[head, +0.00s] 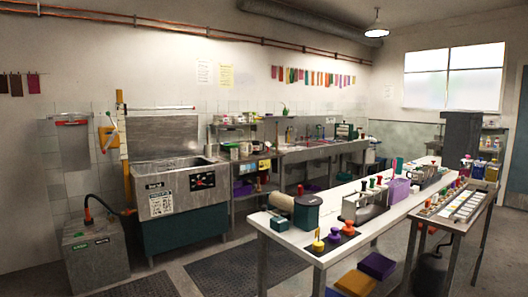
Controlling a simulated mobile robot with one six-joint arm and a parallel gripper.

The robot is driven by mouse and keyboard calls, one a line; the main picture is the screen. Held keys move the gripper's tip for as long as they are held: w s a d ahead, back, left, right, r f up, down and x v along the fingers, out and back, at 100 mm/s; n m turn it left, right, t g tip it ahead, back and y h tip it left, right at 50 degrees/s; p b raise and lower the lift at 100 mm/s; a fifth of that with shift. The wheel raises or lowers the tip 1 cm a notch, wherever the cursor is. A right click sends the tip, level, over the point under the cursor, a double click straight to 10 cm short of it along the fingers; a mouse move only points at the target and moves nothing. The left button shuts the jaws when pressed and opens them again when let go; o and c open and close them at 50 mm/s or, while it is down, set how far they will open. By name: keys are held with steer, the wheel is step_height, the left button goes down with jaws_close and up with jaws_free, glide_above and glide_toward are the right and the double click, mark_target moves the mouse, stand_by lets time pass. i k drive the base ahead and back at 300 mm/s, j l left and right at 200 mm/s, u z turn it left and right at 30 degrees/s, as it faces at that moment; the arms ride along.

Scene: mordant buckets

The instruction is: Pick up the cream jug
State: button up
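I cannot pick out a cream jug for certain at this distance. Small pale containers (244,149) stand on the counter left of the long sink bench, too small to tell their shapes. A cream, rounded thing (282,201) lies at the near left end of the white table (285,231), beside a dark green cylinder (307,213); it looks more like a roll than a jug. My gripper is not in view.
A steel vat with a teal base (185,232) stands left of the counter. A grey box unit (97,255) with a hose is at the front left. Dark floor mats (245,268) lie between vat and table. A narrow trolley (457,210) stands at right.

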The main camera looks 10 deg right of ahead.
mark_target(243, 146)
steer(key=i+j+u, duration=0.1)
steer(key=i+u, duration=0.35)
steer(key=i, duration=3)
steer(key=i+z, duration=0.25)
steer(key=i, duration=0.25)
steer(key=i+j+z, duration=0.2)
steer(key=i, duration=0.25)
steer(key=i+j+z, duration=0.25)
steer(key=i, duration=0.2)
steer(key=i+j+z, duration=0.2)
steer(key=i, duration=0.25)
steer(key=j, duration=0.1)
